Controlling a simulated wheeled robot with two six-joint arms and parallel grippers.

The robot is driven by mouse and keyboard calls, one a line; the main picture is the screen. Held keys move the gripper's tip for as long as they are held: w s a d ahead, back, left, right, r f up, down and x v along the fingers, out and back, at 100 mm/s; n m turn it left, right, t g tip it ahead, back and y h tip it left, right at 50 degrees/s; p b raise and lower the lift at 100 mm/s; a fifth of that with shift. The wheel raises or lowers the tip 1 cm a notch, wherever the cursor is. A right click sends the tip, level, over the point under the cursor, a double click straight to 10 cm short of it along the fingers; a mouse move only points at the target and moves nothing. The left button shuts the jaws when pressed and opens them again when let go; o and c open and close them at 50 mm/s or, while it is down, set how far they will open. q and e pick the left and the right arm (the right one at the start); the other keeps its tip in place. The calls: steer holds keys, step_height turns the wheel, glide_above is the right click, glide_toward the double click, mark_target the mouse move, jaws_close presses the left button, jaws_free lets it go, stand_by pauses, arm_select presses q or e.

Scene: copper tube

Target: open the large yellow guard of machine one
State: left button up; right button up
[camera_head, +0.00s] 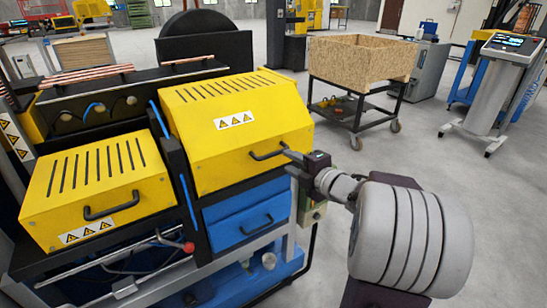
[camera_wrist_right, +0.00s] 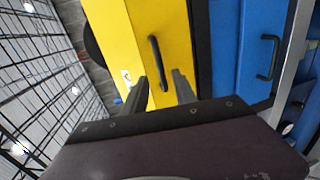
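The large yellow guard (camera_head: 222,135) of the machine is down, with dark slots on top and a warning label on its sloped face. Its black bar handle (camera_head: 266,156) is on the lower front face. My right gripper (camera_head: 289,155) is at the right end of this handle. In the right wrist view the two fingers of my right gripper (camera_wrist_right: 161,86) are apart, and the handle (camera_wrist_right: 156,62) lies ahead, in line with the gap between them. I cannot tell whether a finger touches it. My left gripper is not in view.
A smaller yellow guard (camera_head: 95,185) with its own handle stands to the left. A blue drawer (camera_head: 245,220) with a black handle is below the large guard. Copper tubes (camera_head: 88,76) lie behind. A wooden crate on a cart (camera_head: 362,60) stands beyond open floor.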

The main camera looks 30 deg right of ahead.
mark_target(276, 154)
steer(key=b+x, duration=0.1)
steer(key=x, duration=0.8)
jaws_close()
stand_by(1.1)
